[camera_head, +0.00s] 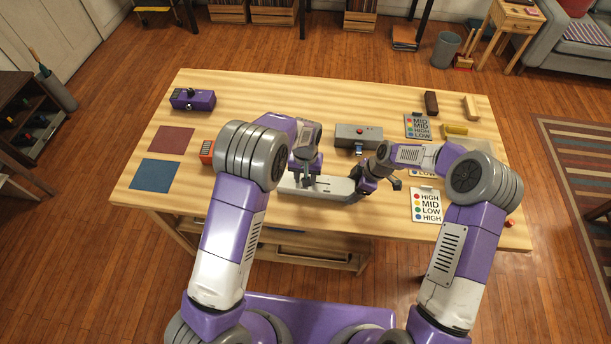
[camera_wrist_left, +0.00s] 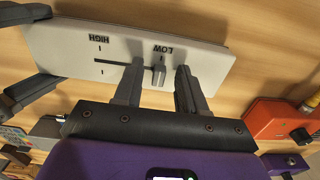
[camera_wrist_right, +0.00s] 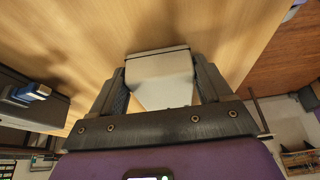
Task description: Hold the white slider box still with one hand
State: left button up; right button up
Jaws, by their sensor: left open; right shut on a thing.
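The white slider box (camera_head: 330,189) lies near the front middle of the table. In the left wrist view, its top (camera_wrist_left: 75,45) has a slot marked HIGH and LOW, with a grey slider knob (camera_wrist_left: 158,75) by LOW. My right gripper (camera_head: 366,187) is shut across the box's HIGH end; the right wrist view shows the box end (camera_wrist_right: 158,80) between its fingers. My left gripper (camera_head: 308,180) is over the box's other half. Its open fingers (camera_wrist_left: 158,80) stand on either side of the knob, with gaps visible.
A grey box with a red button (camera_head: 359,131) stands behind the slider box. A purple box (camera_head: 192,99) is at the back left. Cards with coloured dots (camera_head: 425,205) lie right.

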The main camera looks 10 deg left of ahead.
aim_at(329, 185)
pick_arm(q)
grip_shut()
jog(key=shift+d, duration=0.1)
jog(key=d, duration=0.7)
jog(key=shift+s+d, duration=0.15)
jog(key=shift+d, duration=0.05)
pick_arm(e)
jog(key=shift+a, duration=0.1)
pick_arm(q)
grip_release()
jog(key=shift+a, duration=0.1)
notch_tip(329, 185, up, 12)
dwell(0.3)
